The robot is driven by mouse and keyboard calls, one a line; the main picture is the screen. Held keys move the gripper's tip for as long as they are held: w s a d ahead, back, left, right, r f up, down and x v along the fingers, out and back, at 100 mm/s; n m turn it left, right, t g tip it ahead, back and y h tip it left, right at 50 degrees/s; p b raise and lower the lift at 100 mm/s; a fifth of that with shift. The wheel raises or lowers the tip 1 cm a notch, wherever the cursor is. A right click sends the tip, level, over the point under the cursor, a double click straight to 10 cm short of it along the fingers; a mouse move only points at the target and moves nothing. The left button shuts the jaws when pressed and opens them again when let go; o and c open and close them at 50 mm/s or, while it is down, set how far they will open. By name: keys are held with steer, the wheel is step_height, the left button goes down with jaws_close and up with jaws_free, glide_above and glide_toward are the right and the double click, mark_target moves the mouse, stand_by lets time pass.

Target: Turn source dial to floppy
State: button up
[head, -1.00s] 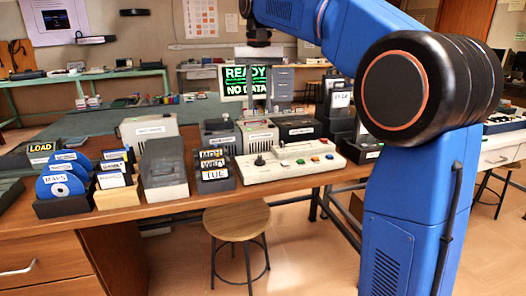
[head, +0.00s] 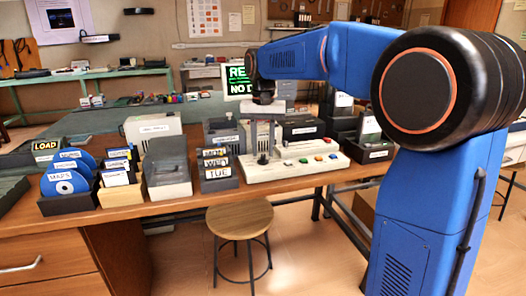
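The cream control console (head: 293,168) lies on the wooden desk. A black knob (head: 262,159), which looks like the source dial, stands at its left end; its pointer setting is too small to read. My gripper (head: 264,148) points straight down over this knob, its grey fingers reaching close to the knob's top. I cannot tell whether the fingers touch it or how far apart they are. A monitor (head: 236,80) behind shows green text, partly hidden by my arm; "NO D" is readable.
Trays of labelled disks (head: 65,184) and a grey box (head: 167,167) stand on the left of the desk. A small labelled rack (head: 217,171) sits just left of the console. Grey and black drive boxes stand behind it. A round stool (head: 239,217) is in front.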

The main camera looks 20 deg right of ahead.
steer(key=shift+f, duration=0.65)
jaws_close()
